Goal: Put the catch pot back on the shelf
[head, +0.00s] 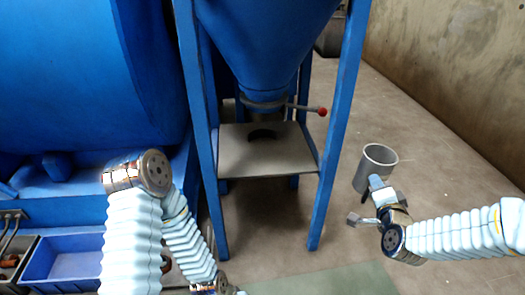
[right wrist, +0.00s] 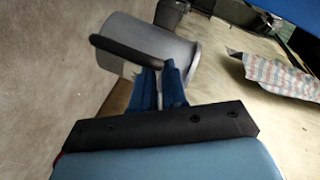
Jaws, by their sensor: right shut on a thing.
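The catch pot (head: 372,170) is a grey metal cylinder with an open top, held in the air to the right of the blue hopper frame. My right gripper (head: 377,188) is shut on it. In the right wrist view the pot (right wrist: 175,55) shows a dark handle bar (right wrist: 127,52), and the blue fingers (right wrist: 160,85) close at that handle. The shelf (head: 262,155) is a grey plate below the hopper outlet, with a dark round cutout at its back. No pot stands on it. My left arm is at the lower left, its fingers not clearly visible.
The blue hopper (head: 265,40) hangs over the shelf, with a red-knobbed lever (head: 322,111) sticking out right. A blue frame leg (head: 340,120) stands between the pot and the shelf. A blue bin (head: 75,262) is at the lower left. The floor at right is clear.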

